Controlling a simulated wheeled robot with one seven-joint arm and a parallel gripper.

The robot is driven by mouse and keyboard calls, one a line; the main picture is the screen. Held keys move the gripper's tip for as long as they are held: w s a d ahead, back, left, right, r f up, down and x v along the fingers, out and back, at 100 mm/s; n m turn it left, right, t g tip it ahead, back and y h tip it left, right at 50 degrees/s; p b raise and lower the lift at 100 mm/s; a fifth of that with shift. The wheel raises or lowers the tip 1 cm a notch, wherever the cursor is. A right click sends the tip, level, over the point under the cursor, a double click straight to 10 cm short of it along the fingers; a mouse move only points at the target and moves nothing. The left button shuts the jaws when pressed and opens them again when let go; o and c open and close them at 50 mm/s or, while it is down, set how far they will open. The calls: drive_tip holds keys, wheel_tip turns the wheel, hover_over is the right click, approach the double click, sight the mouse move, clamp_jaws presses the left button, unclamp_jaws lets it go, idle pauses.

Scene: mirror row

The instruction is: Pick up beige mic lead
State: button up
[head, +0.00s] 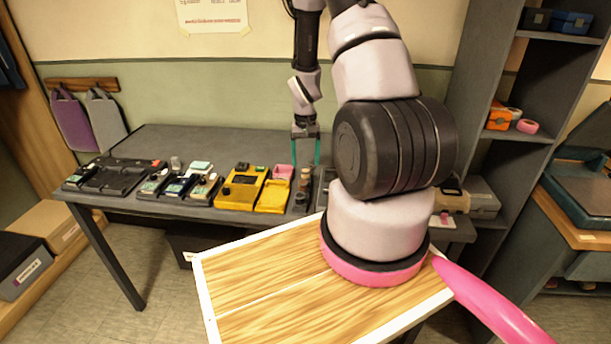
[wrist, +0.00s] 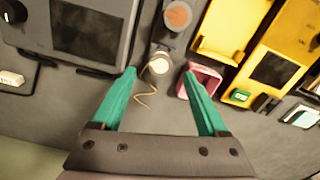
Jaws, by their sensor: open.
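The beige mic lead (wrist: 147,97) is a thin, wavy tan cord lying on the dark grey table in the wrist view. Its far end meets a small round, pale-topped thing (wrist: 158,66). My gripper (wrist: 160,78) has two teal fingers, spread apart and empty, with the lead between them in the picture. The right fingertip shows close to a pink open box (wrist: 204,82); I cannot tell whether they touch. I cannot make out the lead there.
The grey table (head: 200,142) carries a row of devices along its front, including a yellow unit (head: 240,188). A dark grey device (wrist: 85,30) is left of the lead. The table's back part is mostly clear. A wooden-topped board (head: 260,270) is nearer me.

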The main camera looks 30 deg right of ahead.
sight(306, 171)
drive_tip(key=f, duration=0.4)
drive_tip(key=shift+s+a+f, duration=0.15)
drive_tip(key=shift+s+f, duration=0.15)
drive_tip(key=shift+f, duration=0.1)
clamp_jaws()
drive_tip(key=shift+r, duration=0.1)
wheel_tip(306, 171, up, 10)
drive_tip(key=shift+f, duration=0.1)
idle(0.5)
